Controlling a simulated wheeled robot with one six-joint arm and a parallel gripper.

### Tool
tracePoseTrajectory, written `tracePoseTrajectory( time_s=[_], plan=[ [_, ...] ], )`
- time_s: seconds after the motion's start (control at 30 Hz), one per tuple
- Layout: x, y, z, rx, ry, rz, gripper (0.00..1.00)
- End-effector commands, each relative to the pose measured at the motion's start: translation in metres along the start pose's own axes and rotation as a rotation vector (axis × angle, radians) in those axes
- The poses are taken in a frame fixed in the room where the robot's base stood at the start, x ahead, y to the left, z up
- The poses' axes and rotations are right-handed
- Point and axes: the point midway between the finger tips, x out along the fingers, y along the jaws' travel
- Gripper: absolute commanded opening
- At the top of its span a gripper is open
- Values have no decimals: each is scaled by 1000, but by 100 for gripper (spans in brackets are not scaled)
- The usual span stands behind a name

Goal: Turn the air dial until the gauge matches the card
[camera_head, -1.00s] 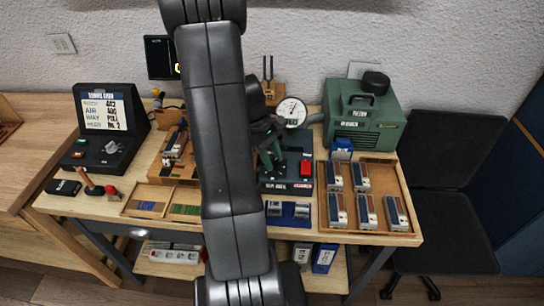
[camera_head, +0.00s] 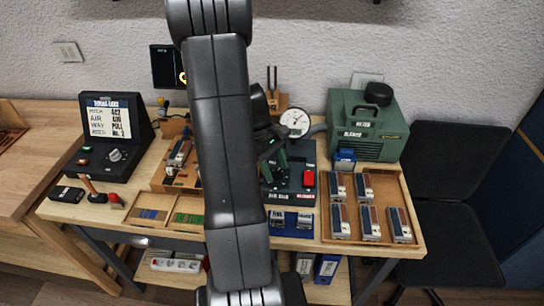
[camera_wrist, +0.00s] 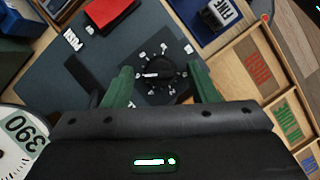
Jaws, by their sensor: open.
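The air dial (camera_wrist: 157,72) is a black round knob with a white pointer mark, ringed by small white labels on a dark panel. My gripper (camera_wrist: 160,88) has green fingers, open, one on each side of the dial in the wrist view; I cannot tell whether they touch it. In the head view my gripper (camera_head: 272,160) is partly behind my arm, above the same panel. The round white gauge (camera_head: 295,122) stands behind the panel. Its edge, with a plate reading 390, shows in the wrist view (camera_wrist: 18,150). The lettered card (camera_head: 106,116) on a black stand has an AIR line, too small to read surely.
A red block (camera_head: 308,179) sits on the panel's right side. A green machine (camera_head: 365,126) stands at the back right. A wooden tray (camera_head: 328,212) holds several small blocks at right. Shallow trays (camera_head: 167,199) lie left of my arm.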

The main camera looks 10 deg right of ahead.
Motion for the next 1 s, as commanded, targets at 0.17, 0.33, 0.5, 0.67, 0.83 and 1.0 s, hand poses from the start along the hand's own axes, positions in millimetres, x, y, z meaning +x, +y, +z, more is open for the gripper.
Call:
tracePoseTrajectory(
  time_s=[0.17,0.33,0.5,0.67,0.83,1.0],
  plan=[
    [-26,1,-1,0,5,4,53],
    [-66,1,-1,1,6,5,53],
    [-102,0,-1,0,6,4,53],
    [-125,0,-1,0,3,2,53],
    [-135,0,0,0,2,1,53],
    [-136,0,0,0,1,0,53]
  ],
)
